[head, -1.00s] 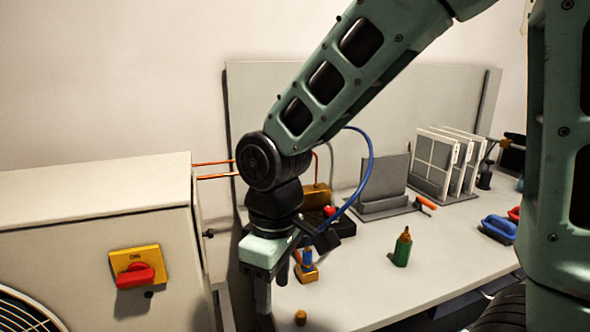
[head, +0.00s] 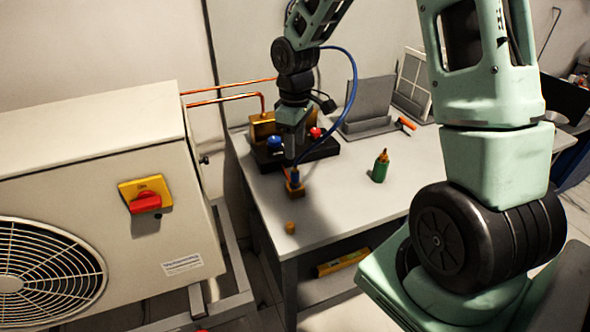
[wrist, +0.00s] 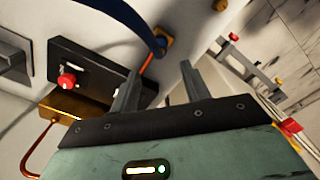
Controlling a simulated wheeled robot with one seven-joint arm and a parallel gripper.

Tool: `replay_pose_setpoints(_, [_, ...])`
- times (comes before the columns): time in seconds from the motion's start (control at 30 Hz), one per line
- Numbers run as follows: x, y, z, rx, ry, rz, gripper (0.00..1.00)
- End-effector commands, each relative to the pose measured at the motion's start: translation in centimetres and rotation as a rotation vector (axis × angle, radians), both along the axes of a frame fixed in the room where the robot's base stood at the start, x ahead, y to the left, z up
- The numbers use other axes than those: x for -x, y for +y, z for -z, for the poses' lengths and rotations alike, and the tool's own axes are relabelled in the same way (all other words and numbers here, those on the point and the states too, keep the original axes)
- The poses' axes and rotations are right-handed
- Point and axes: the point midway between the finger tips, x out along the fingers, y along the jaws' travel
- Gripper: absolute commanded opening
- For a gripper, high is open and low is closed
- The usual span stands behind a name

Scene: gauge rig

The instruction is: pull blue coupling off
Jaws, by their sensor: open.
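The blue coupling (head: 295,177) sits upright on a small brass block (head: 297,191) on the bench. A blue hose (head: 353,90) arcs down towards it. In the wrist view the coupling (wrist: 161,43) shows at the hose's lower end, just beyond my fingertips, in line with the gap between them. My gripper (head: 290,158) points down close to the coupling in the head view, partly overlapping it. In the wrist view my gripper (wrist: 158,78) has its fingers apart with nothing between them. Whether a finger touches the coupling I cannot tell.
A black gauge unit with a blue knob (head: 274,143) and red knob (head: 315,132) stands close behind. A green bottle (head: 380,166) stands to the right, and a small brass cap (head: 290,227) lies nearer. The outdoor unit (head: 90,200) fills the left.

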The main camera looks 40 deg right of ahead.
Motion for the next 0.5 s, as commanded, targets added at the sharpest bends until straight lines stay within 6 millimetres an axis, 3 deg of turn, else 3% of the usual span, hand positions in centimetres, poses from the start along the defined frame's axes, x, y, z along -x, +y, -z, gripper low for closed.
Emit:
replay_pose_setpoints(0.3, [0.1,0.1,6.2,-0.002,0.005,-0.002,0.47])
replay_pose_setpoints(0.5, [0.1,0.1,8.9,-0.001,0.003,-0.001,0.47])
